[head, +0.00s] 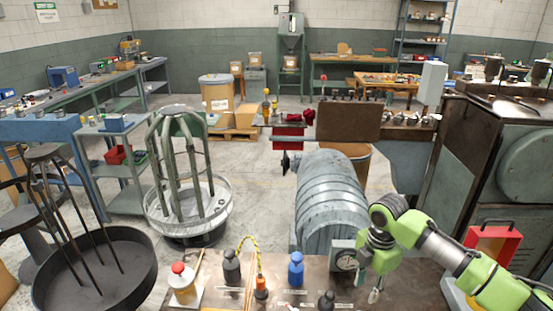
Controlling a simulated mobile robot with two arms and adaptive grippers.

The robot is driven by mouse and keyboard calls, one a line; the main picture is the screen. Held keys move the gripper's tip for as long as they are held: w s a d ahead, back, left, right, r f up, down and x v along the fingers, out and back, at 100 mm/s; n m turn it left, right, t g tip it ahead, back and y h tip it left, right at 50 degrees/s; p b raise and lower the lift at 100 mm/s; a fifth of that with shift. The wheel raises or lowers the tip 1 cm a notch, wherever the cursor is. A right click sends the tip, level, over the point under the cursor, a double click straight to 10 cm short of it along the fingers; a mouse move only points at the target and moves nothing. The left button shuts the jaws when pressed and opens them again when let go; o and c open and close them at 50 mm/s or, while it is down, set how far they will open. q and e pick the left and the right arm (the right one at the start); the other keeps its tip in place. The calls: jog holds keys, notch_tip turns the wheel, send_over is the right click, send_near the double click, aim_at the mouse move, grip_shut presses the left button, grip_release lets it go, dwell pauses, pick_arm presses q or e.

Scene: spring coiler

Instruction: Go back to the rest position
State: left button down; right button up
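My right arm (440,250), green and grey, comes in from the right. It bends down over the right part of the brown bench top. My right gripper (375,295) points down at the end of this arm, just right of a small box with a round dial (345,261). Its fingers are small and partly covered by the wrist, so I cannot tell whether they are open or shut. No object shows clearly in it. My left arm and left gripper are not in view.
A ribbed grey machine drum (330,195) stands behind.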

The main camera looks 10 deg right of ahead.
jog(key=s+a+f+m+t+y, duration=0.1)
jog(key=s+a+f+m, duration=0.1)
jog(key=s+a+f, duration=0.3)
jog(key=s+a+f+m, duration=0.1)
jog(key=s+a+m, duration=0.15)
jog(key=a, duration=0.35)
jog(key=s+a+f+m+t+y, duration=0.1)
jog(key=s+a+f, duration=0.2)
jog(key=s+a, duration=0.25)
jog(key=s+d+r+m+t+h, duration=0.1)
jog(key=s+d+m, duration=0.1)
jog(key=s+m, duration=0.45)
jog(key=s+d+r+m+t+h, duration=0.1)
jog(key=s+d+r+m, duration=0.15)
jog(key=s+m, duration=0.4)
notch_tip(320, 180, down, 30)
jog(key=s+g+b, duration=0.1)
jog(key=g+b, duration=0.1)
jog(key=b, duration=0.1)
jog(key=s+d+f+g+b, duration=0.1)
jog(key=s+d+f+b, duration=0.2)
jog(key=s+f, duration=1.4)
notch_tip(320, 180, down, 2)
jog(key=shift+s+f, duration=0.1)
jog(key=shift+s, duration=0.15)
